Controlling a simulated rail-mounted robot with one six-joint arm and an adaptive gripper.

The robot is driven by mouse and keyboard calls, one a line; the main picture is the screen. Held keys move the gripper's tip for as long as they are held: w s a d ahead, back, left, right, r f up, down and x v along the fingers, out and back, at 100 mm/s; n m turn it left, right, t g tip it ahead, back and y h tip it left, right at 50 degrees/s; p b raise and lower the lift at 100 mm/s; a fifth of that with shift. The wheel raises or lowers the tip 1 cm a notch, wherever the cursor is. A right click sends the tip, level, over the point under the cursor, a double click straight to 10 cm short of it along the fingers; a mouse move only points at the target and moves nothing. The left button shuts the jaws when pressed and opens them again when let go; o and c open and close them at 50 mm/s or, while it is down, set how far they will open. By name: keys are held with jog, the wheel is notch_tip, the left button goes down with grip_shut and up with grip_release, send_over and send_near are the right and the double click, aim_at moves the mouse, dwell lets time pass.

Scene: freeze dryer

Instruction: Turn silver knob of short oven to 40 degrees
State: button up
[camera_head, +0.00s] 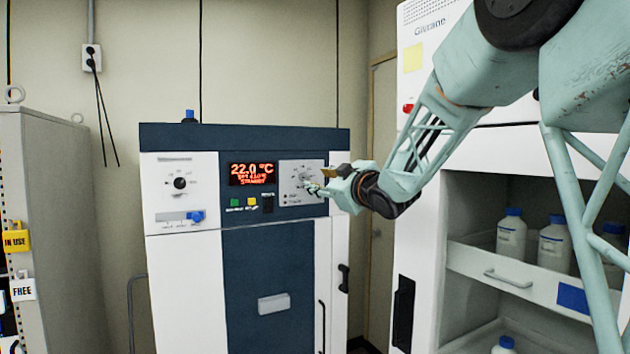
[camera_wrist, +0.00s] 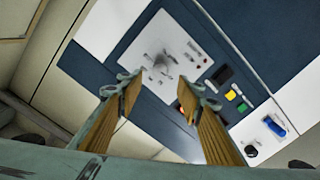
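The short oven (camera_head: 265,245) is a white and dark blue cabinet with a red-lit display (camera_head: 253,174) reading 22.0 °C, with smaller, hard-to-read text below. The silver knob (camera_head: 305,178) sits on a pale dial panel at the display's right, partly hidden by my gripper (camera_head: 322,181). In the wrist view the silver knob (camera_wrist: 160,61) is a blurred grey shape just beyond the gap between the fingertips of my gripper (camera_wrist: 160,82). The fingers are spread apart, with nothing held. I cannot tell whether either finger touches the knob; its setting is unreadable.
A black knob (camera_head: 180,183) and blue switch (camera_head: 196,216) are on the oven's left panel. Green (camera_head: 235,202) and yellow (camera_head: 252,201) buttons lie below the display. A tall white cabinet (camera_head: 420,210) with bottles stands right; a grey cabinet (camera_head: 60,230) stands left.

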jog(key=shift+v, duration=1.2)
jog(key=shift+d, duration=0.1)
jog(key=s+d+f+m+g+h, duration=0.2)
jog(key=s+d+f+m+h, duration=0.15)
jog(key=s+d, duration=0.75)
jog(key=s+d+f+m+g+h, duration=0.1)
jog(key=s+d+f+m+h, duration=0.3)
jog(key=s+d, duration=0.8)
jog(key=s+f+m+g, duration=0.1)
jog(key=s+f, duration=0.4)
jog(key=s, duration=1)
jog(key=s+d+f+m+g+h, duration=0.1)
jog(key=s+f+g, duration=0.3)
jog(key=s, duration=1.2)
jog(key=s+f+m+g, duration=0.3)
jog(key=s+f, duration=0.4)
jog(key=s, duration=0.8)
jog(key=shift+s+d+f+h, duration=0.15)
jog(key=shift+d+f+h, duration=0.05)
jog(key=shift+h, duration=0.15)
